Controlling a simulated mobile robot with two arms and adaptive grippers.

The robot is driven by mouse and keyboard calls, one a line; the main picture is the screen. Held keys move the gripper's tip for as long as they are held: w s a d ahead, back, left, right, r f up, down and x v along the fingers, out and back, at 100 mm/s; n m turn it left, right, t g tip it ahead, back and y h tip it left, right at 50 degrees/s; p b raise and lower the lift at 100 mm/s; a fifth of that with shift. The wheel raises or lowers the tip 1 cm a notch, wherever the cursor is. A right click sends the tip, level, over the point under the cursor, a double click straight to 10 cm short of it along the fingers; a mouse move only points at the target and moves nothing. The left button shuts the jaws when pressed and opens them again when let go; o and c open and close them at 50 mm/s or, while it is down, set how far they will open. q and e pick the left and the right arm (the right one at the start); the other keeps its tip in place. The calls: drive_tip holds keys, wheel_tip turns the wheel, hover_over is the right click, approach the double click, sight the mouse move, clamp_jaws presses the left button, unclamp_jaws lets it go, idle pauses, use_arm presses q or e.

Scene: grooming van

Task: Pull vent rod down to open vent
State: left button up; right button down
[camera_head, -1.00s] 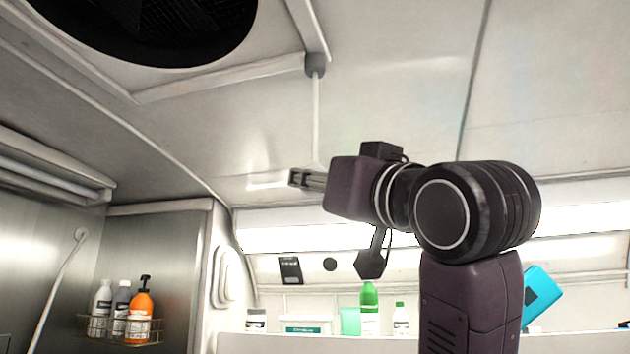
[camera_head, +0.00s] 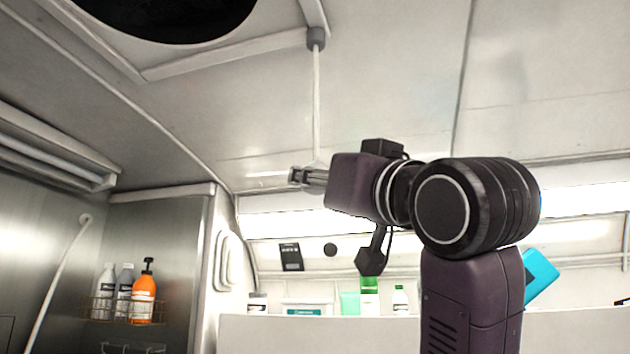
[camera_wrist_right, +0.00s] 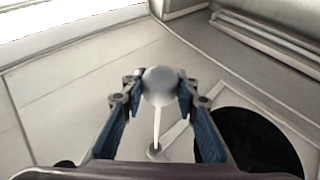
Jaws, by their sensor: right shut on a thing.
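The vent rod (camera_head: 316,105) is a thin white rod hanging nearly upright from a grey ceiling mount (camera_head: 316,40). The round black vent (camera_head: 165,12) is in the ceiling at the upper left, cut off by the frame edge. It also shows in the right wrist view (camera_wrist_right: 258,145). My right gripper (camera_head: 298,176) is at the rod's lower end. In the right wrist view, my right gripper's fingers (camera_wrist_right: 160,95) are shut on the rod's grey ball end (camera_wrist_right: 160,80), with the rod running away behind it. My left gripper is in neither view.
A wire rack (camera_head: 125,310) with bottles hangs on the left wall, including an orange pump bottle (camera_head: 143,298). A shelf with a green bottle (camera_head: 369,296) and other containers lies low behind my arm. The space around the rod is clear.

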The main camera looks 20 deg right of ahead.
drive_tip(key=c, duration=1.8)
unclamp_jaws()
drive_tip(key=shift+w+f, duration=0.1)
drive_tip(key=shift+f, duration=0.15)
drive_tip(key=o, duration=0.3)
drive_tip(key=shift+r, duration=0.1)
drive_tip(key=shift+o, duration=0.2)
drive_tip(key=v, duration=1.2)
